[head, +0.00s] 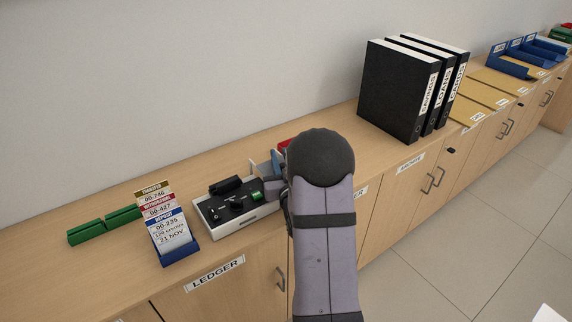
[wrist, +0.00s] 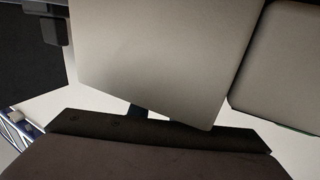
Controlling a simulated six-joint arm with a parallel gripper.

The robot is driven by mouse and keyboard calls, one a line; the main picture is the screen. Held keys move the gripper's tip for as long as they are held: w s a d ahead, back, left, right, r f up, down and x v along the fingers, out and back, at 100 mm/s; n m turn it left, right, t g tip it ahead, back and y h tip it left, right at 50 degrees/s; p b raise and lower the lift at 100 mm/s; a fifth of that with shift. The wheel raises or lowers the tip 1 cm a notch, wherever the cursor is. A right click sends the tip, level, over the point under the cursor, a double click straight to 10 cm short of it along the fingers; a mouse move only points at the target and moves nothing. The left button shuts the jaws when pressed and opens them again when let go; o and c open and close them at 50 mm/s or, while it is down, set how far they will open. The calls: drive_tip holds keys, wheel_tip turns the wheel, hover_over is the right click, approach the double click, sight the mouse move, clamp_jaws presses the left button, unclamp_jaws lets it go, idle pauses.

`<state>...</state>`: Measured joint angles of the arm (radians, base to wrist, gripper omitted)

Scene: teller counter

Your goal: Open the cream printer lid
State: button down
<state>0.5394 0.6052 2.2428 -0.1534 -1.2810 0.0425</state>
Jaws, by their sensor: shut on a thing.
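My gripper (head: 274,188) reaches down at the counter, just right of a cream-bodied device with a black control panel (head: 236,206). My own arm hides most of what is there. A pale raised panel (head: 262,171) shows beside the gripper and looks like the printer lid. In the wrist view, a large cream panel (wrist: 155,55) fills the middle, with a second cream surface (wrist: 283,60) to its right. My gripper's dark parts (wrist: 160,135) run along the bottom, close against the cream panel. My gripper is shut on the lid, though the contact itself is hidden.
A blue card holder (head: 178,252) with printed slips stands left of the device, and green blocks (head: 105,226) lie farther left. Black binders (head: 397,92) stand at the back right. The counter (head: 350,128) between the arm and binders is clear. A wall runs behind.

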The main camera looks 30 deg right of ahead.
drive_tip(key=c, duration=1.6)
unclamp_jaws()
drive_tip(key=shift+c, duration=0.2)
drive_tip(key=shift+b+v, duration=0.45)
drive_tip(key=shift+v, duration=3.25)
